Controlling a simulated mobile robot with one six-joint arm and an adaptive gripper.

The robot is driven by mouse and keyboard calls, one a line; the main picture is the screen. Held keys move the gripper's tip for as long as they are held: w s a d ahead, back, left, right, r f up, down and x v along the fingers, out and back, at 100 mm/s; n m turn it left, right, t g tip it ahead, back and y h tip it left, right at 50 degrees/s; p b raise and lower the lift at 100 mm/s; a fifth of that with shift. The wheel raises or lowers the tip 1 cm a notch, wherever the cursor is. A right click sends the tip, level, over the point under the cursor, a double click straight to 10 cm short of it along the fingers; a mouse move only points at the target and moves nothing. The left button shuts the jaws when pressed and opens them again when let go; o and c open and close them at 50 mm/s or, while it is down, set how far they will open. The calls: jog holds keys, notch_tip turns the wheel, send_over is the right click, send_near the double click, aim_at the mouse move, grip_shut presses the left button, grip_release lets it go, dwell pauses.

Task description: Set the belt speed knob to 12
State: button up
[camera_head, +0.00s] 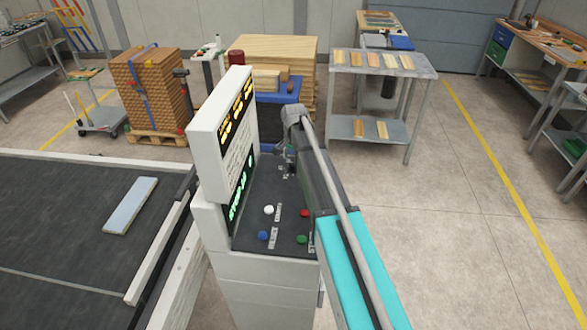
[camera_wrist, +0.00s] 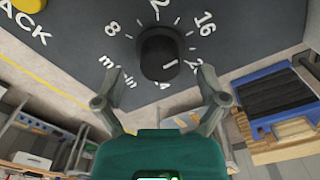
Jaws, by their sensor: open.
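The black belt speed knob (camera_wrist: 158,56) is on the dark panel in the wrist view, with a printed dial around it. I can read 8 at its upper left, 16 at its upper right, and part of a number at the top between them. A short white mark shows on the knob's lower right face; the value it points to is unclear. My gripper (camera_wrist: 161,102) is open and empty, its fingers spread below the knob in the picture, not around it. In the head view, my arm hides the knob at the far end of the console panel (camera_head: 262,193).
White, blue, red and green buttons sit on the near part of the console panel. The upright display housing (camera_head: 222,130) stands just left of my arm. A yellow button (camera_wrist: 28,5) is at the wrist view's upper left. A conveyor bed (camera_head: 60,215) lies left.

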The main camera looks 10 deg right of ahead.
jog(key=shift+f+b, duration=0.65)
jog(key=shift+f, duration=0.3)
jog(key=shift+c, duration=0.3)
jog(key=c, duration=1.1)
jog(key=shift+n, duration=0.5)
jog(key=n, duration=1)
jog(key=shift+n, duration=0.3)
